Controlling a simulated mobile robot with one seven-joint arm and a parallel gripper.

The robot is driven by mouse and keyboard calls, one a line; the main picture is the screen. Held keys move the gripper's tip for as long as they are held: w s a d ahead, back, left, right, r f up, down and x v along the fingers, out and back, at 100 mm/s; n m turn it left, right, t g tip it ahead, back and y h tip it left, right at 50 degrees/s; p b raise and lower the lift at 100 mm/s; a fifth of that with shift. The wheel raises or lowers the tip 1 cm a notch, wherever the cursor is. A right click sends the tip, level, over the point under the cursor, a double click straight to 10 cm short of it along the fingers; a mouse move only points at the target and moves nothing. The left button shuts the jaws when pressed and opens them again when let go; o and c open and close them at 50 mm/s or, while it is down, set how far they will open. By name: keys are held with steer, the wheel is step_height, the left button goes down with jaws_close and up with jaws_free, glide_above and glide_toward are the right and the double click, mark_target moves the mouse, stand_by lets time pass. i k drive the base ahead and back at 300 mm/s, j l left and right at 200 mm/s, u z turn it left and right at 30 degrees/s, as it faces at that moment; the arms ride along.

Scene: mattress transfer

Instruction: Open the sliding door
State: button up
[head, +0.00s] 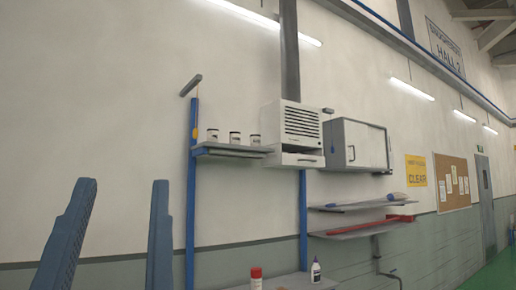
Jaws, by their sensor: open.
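A grey wall cabinet (338,140) with a pale front panel hangs on the wall right of centre. The panel looks like the sliding door (367,144) and appears to cover the front. A small dark handle (352,153) sits near its left side. My gripper (124,183) shows at the lower left as two blue fingers, upright and wide apart, with nothing between them. It is well left of the cabinet in the picture and not touching it.
A white louvred unit (296,128) stands directly left of the cabinet. A shelf with several small cans (235,138) is beside it on blue posts. Shelves (362,204) with a brush and a red object are below. Bottles (315,271) stand on a lower surface.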

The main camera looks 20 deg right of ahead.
mark_target(357, 146)
steer(key=z, duration=1.3)
steer(key=i+j, duration=0.15)
steer(key=i, duration=1.95)
steer(key=i+j+u, duration=0.1)
steer(key=i, duration=2)
